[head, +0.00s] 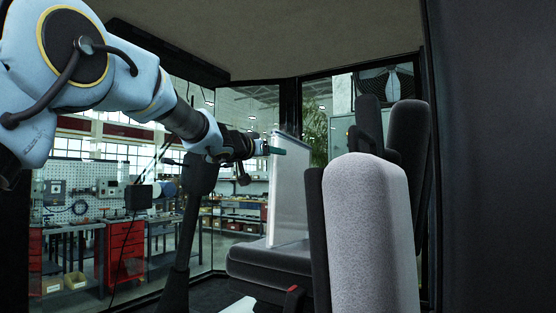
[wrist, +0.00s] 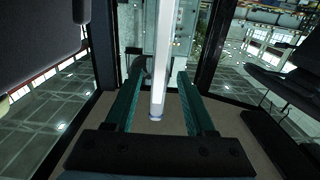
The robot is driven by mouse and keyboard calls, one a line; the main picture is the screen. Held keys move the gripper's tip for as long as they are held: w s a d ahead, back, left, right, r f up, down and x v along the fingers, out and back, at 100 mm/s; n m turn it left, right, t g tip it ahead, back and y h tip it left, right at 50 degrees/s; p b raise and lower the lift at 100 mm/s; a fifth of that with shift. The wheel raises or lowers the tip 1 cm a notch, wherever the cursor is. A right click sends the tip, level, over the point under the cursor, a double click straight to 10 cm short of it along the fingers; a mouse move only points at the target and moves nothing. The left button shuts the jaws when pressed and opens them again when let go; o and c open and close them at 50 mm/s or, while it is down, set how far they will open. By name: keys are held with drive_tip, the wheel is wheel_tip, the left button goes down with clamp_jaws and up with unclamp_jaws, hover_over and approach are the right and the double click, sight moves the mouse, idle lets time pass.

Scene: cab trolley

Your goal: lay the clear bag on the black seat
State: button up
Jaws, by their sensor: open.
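The clear bag (head: 288,195) shows in the head view as a pale, see-through upright panel. Its lower edge rests on the cushion of the black seat (head: 262,262). My gripper (head: 272,149) is at the bag's upper part, reaching in from the left. In the wrist view my gripper (wrist: 158,88) has its two green fingers apart, one on each side of the bag (wrist: 161,60), which shows as a narrow white strip. Gaps show between the strip and both fingers. The bag's far side is hidden.
A grey-topped backrest (head: 366,225) stands at the front right and hides part of the seat. Dark backrests (head: 408,135) rise behind it. A dark post (head: 190,220) stands left of the seat. Beyond the windows are workbenches and a red drawer cabinet (head: 124,250).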

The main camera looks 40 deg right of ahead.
drive_tip(key=b+v, duration=0.1)
drive_tip(key=v, duration=0.7)
drive_tip(key=shift+b, duration=0.3)
drive_tip(key=w+a+f+n+t+y, duration=0.4)
drive_tip(key=w+a+f, duration=0.6)
drive_tip(key=w, duration=0.1)
drive_tip(key=w+a+f+n+y, duration=0.25)
drive_tip(key=a+f+y, duration=0.25)
drive_tip(key=a+f, duration=0.6)
drive_tip(key=w+a+f+n+y, duration=0.2)
drive_tip(key=a+f+n+y, duration=0.15)
drive_tip(key=a+f, duration=0.8)
drive_tip(key=s+a+f+n+g+y, duration=0.2)
drive_tip(key=s+a+f+g, duration=0.1)
drive_tip(key=s+a+f, duration=0.4)
drive_tip(key=s+a+f+n+g+y, duration=0.1)
drive_tip(key=s+a+f+g, duration=0.3)
drive_tip(key=s+a, duration=0.8)
drive_tip(key=a+f+y, duration=0.1)
drive_tip(key=a+f, duration=0.1)
drive_tip(key=a, duration=0.1)
drive_tip(key=shift+s+f+n+y, duration=0.3)
drive_tip(key=shift+f+n+y, duration=0.05)
drive_tip(key=shift+f+n, duration=0.05)
